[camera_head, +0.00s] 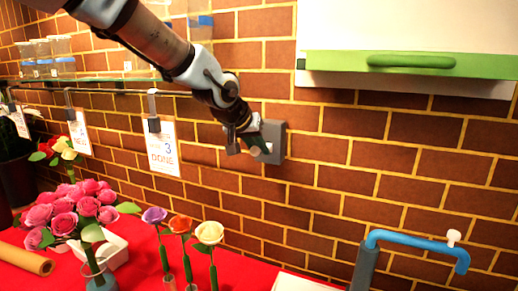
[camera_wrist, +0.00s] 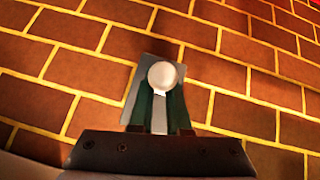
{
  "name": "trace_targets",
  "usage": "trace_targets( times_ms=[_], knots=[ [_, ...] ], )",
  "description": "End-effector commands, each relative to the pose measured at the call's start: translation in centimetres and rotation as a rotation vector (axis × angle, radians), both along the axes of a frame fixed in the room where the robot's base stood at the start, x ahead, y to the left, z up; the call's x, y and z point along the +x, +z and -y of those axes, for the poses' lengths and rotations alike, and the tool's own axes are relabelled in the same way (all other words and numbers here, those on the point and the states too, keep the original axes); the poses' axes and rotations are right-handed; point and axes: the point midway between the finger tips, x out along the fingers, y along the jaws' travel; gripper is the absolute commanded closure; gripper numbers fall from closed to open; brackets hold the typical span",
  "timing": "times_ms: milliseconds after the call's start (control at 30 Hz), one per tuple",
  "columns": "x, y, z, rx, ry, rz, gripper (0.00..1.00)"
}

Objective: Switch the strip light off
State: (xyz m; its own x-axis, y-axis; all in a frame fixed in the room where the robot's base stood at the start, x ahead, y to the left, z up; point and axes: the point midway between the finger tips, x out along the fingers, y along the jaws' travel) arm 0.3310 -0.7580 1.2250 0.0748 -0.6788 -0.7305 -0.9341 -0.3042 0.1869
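A grey switch plate (camera_head: 274,142) is fixed to the brick wall at the middle of the head view. In the wrist view, the plate (camera_wrist: 136,78) sits tilted behind a lever with a pale round knob (camera_wrist: 163,76). My gripper (camera_head: 260,139) is at the plate. In the wrist view, the dark green fingers of my gripper (camera_wrist: 161,108) are close together just below the knob, with a narrow pale strip between them. I cannot tell if they press on the lever. The fingertips are partly hidden by the knob. No strip light can be made out for certain.
A white panel with a green handle (camera_head: 410,62) hangs at upper right. A glass shelf (camera_head: 110,80) with tubs is left, with hanging cards (camera_head: 163,148) below. Flowers (camera_head: 75,213) stand on the red table (camera_head: 138,270). A blue-armed fixture (camera_head: 420,242) is lower right.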

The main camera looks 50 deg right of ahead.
Motion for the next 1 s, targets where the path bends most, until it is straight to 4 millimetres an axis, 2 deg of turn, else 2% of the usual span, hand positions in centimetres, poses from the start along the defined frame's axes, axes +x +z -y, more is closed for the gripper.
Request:
trace_targets(
  times_ms=[67,300,667,1000],
  knots=[
    [-0.5,-0.4,-0.1,0.01,-0.005,-0.006,0.79],
    [-0.2,-0.2,-0.1,0.004,-0.002,-0.003,0.52],
    [-0.1,0.3,-0.3,0.0,0.001,-0.001,0.52],
    [-0.3,4.0,-3.9,-0.001,0.004,0.001,0.52]
  ],
)
